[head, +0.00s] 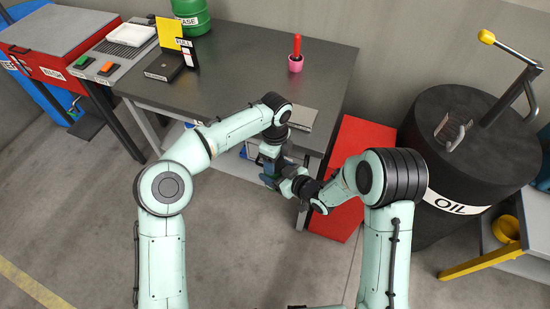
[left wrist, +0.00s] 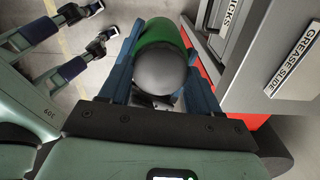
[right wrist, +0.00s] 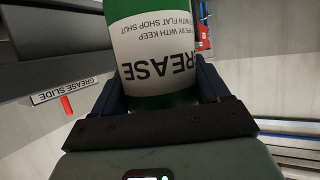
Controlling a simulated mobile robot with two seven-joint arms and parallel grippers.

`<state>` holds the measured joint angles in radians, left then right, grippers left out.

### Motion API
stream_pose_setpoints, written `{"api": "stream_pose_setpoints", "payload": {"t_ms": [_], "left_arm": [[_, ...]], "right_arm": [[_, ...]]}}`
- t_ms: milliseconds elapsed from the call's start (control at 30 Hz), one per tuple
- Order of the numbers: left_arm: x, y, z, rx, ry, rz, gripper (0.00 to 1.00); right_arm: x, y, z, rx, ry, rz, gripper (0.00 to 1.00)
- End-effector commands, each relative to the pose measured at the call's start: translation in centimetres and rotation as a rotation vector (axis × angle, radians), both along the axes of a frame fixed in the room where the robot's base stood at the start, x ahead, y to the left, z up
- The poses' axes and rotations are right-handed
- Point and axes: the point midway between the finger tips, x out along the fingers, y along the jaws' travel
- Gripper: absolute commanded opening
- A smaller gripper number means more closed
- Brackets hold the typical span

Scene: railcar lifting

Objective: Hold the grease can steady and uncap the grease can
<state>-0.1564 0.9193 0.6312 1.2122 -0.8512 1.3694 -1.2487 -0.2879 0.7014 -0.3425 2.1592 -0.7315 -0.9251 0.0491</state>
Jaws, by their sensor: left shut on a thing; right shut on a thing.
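The grease can is green with a white label and a dark grey rounded cap. In the right wrist view the can's body (right wrist: 165,50) fills the space between the fingers of my right gripper (right wrist: 162,75), which is shut on it; the label reads upside down. In the left wrist view the cap (left wrist: 162,72) sits between the blue fingers of my left gripper (left wrist: 160,50), which is shut on it, with the green body beyond. In the head view my left gripper (head: 270,172) and right gripper (head: 285,182) meet in front of the table; the can is mostly hidden there.
A red cabinet (head: 350,150) and an oil drum (head: 460,150) stand at right. The near floor is clear.

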Motion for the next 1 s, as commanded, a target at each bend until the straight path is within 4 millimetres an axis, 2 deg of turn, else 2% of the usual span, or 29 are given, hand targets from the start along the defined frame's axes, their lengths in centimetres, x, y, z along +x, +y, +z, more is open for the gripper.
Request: {"api": "stream_pose_setpoints", "payload": {"t_ms": [100, 200, 467, 500, 567, 600, 867, 1000], "left_arm": [[0.02, -0.02, 0.10, 0.002, -0.002, 0.175, 0.26], [0.01, -0.02, 0.10, 0.002, -0.001, 0.254, 0.26], [0.02, -0.01, 0.07, 0.001, 0.000, 0.267, 0.26], [0.02, -0.01, 0.07, 0.001, 0.000, 0.267, 0.66], [0.02, -0.01, 0.07, 0.001, 0.000, 0.266, 0.85], [0.02, -0.01, 0.07, 0.001, 0.000, 0.266, 0.88], [0.02, -0.01, 0.10, 0.001, 0.000, 0.265, 0.88], [0.08, -0.05, 0.95, -0.001, -0.002, 0.266, 0.88]], "right_arm": [[0.06, 0.01, 0.10, 0.001, -0.003, 0.000, 0.00], [0.06, 0.01, 0.10, 0.001, -0.003, 0.000, 0.00], [0.05, 0.01, 0.08, 0.001, -0.002, 0.000, 0.00], [0.05, 0.01, 0.08, 0.001, -0.002, 0.000, 0.00], [0.05, 0.01, 0.08, 0.001, -0.002, 0.000, 0.00], [0.05, 0.01, 0.08, 0.001, -0.002, 0.000, 0.00], [0.05, 0.02, 0.09, 0.001, -0.002, 0.000, 0.00], [0.05, 0.02, 0.10, 0.001, -0.003, 0.000, 0.00]]}}
